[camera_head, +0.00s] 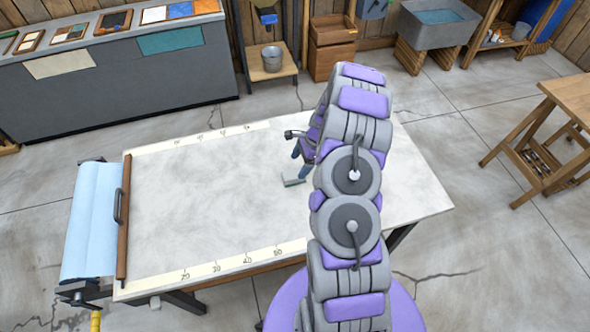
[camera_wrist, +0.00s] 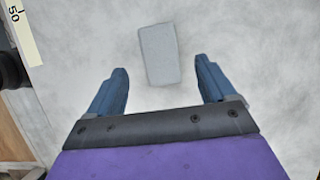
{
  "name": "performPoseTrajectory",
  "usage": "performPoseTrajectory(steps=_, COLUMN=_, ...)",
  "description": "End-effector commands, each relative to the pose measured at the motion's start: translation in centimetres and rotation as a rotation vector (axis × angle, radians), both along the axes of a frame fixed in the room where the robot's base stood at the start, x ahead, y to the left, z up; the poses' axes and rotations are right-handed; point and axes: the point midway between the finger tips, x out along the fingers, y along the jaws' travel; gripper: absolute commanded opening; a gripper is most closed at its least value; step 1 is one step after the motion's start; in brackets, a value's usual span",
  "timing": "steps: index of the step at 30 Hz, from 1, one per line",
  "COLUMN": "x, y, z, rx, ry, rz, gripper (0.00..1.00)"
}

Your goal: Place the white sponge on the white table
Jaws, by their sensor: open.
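The white sponge (camera_wrist: 158,52) shows in the wrist view as a pale grey-white rectangular block. It lies on the white table (camera_wrist: 255,60), just beyond my fingertips and roughly centred between them. My gripper (camera_wrist: 161,72) is open, with its two blue fingers apart and nothing between them. In the head view my gripper (camera_head: 300,152) is over the middle-right part of the white table (camera_head: 200,190), partly hidden by my arm. A small pale grey piece, which seems to be the sponge (camera_head: 293,183), shows on the table just below it.
A blue roll (camera_head: 90,225) and a wooden bar (camera_head: 123,220) stand at the table's left end. Ruler strips (camera_head: 245,258) run along its long edges. A grey counter (camera_head: 120,75) stands behind, and a wooden table (camera_head: 572,95) at right. The table's left half is clear.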

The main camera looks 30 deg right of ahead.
Motion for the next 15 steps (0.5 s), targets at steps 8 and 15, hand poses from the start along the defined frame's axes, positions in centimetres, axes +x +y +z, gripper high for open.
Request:
performPoseTrajectory(steps=8, x=-0.4, y=-1.6, z=4.1, rx=0.000, ry=-0.001, rz=-0.001, gripper=0.84)
performPoseTrajectory(steps=15, x=-0.4, y=-0.6, z=6.5, rx=-0.003, ry=-0.014, rz=0.058, gripper=0.84)
